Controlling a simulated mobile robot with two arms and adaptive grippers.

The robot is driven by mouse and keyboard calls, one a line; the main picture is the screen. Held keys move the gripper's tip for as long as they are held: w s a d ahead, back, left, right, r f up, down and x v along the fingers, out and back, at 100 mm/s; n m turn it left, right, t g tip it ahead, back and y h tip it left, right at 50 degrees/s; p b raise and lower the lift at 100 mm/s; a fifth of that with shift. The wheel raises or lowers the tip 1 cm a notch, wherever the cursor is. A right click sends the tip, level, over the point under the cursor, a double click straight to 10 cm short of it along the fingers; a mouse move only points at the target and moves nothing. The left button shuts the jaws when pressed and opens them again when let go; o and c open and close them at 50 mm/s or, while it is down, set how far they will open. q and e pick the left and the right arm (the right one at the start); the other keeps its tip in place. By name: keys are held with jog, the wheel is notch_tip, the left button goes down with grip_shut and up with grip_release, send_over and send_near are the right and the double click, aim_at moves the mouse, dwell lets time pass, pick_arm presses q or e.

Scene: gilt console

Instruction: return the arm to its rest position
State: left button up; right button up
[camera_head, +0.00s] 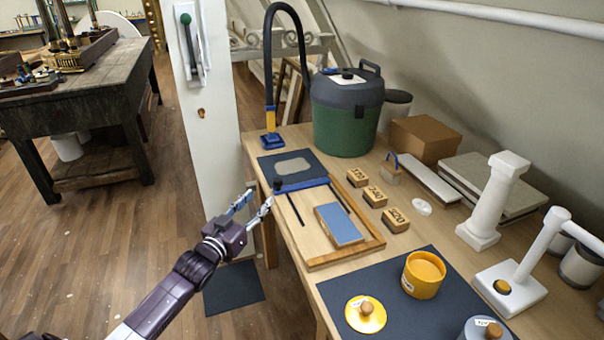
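My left arm comes in from the lower left. Its gripper (256,203) is at the left edge of the wooden workbench (336,135), beside the wooden tray frame (345,258). Its two fingers are spread apart with nothing visible between them. A small dark knob (278,184) at the end of the blue bar (302,184) is close by the fingertips; I cannot tell whether they touch. My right gripper is not in view.
Inside the frame lies a blue-topped block (339,224). Numbered wooden blocks (375,197), a green vacuum canister (347,113), a white column (492,200) and a yellow pot (424,275) stand on the bench. A white post (200,100) rises behind.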

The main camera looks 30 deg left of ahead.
pick_arm(q)
jog(key=shift+f, duration=0.1)
jog(key=s+d+f+g, duration=0.1)
jog(key=s+f+g, duration=0.2)
jog(key=f, duration=0.9)
jog(key=s+f+g, duration=0.2)
jog(key=s+f, duration=0.2)
jog(key=f, duration=0.7)
jog(key=s+d+f+g, duration=0.25)
jog(key=s+f, duration=0.35)
jog(key=f, duration=0.3)
jog(key=s+d+f+g, duration=0.2)
jog(key=s+d+f, duration=0.1)
jog(key=s+f, duration=0.4)
jog(key=s+d+f+m+g, duration=0.1)
jog(key=s+d+f, duration=0.4)
jog(key=s, duration=0.6)
jog(key=s+d+f+m+g+h, duration=0.1)
jog(key=s+d+f+g, duration=0.3)
jog(key=s+f, duration=0.4)
jog(key=s+d+f+m+g, duration=0.1)
jog(key=s+d+f, duration=0.5)
jog(key=s, duration=0.8)
jog(key=shift+d+f+m+g+h, duration=0.3)
jog(key=shift+d+g, duration=0.25)
jog(key=shift+g, duration=0.2)
